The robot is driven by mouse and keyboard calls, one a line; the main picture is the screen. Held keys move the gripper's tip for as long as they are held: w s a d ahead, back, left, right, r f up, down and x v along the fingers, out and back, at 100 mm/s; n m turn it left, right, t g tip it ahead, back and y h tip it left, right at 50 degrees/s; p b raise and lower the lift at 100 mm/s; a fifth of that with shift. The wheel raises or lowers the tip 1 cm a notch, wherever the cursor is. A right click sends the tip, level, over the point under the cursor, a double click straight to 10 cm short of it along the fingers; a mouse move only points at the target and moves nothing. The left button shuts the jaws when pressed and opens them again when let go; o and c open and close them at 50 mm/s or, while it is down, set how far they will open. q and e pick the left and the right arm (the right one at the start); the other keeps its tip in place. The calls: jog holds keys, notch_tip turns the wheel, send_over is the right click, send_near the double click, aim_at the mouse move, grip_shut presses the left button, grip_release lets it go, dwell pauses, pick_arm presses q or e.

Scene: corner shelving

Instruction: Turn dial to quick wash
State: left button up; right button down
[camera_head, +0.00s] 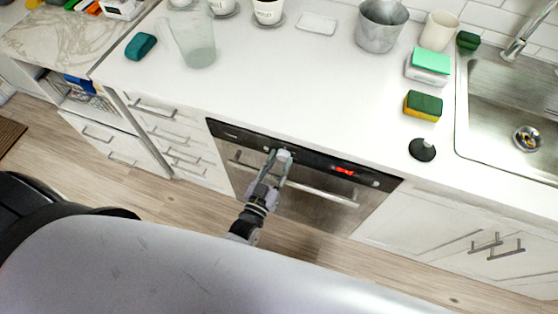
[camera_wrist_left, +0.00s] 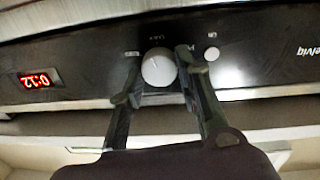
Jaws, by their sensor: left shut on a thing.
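The dial (camera_head: 284,155) is a round pale knob on the black control panel (camera_head: 313,161) of a built-in appliance under the counter. In the left wrist view the dial (camera_wrist_left: 158,68) sits between my two fingers, with small markings above and beside it that are too small to read. My left gripper (camera_head: 276,158) reaches up to the panel and is shut on the dial; it also shows in the left wrist view (camera_wrist_left: 158,70). A red display (camera_wrist_left: 40,78) on the panel reads as digits, upside down in the left wrist view. My right gripper is not in view.
A steel handle bar (camera_head: 320,194) runs across the appliance door below the panel. The white counter (camera_head: 290,90) above holds a glass pitcher (camera_head: 192,38), a metal bucket (camera_head: 381,26) and sponges (camera_head: 423,105). A sink (camera_head: 510,100) is at the right. Drawers (camera_head: 180,140) stand left of the appliance.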

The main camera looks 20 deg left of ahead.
pick_arm(q)
jog(key=shift+m+p, duration=0.3)
jog(key=shift+m, duration=1.3)
jog(key=o, duration=1.1)
jog(key=shift+o, duration=0.2)
jog(key=s+a, duration=0.1)
jog(key=s, duration=1.1)
jog(key=shift+a, duration=0.1)
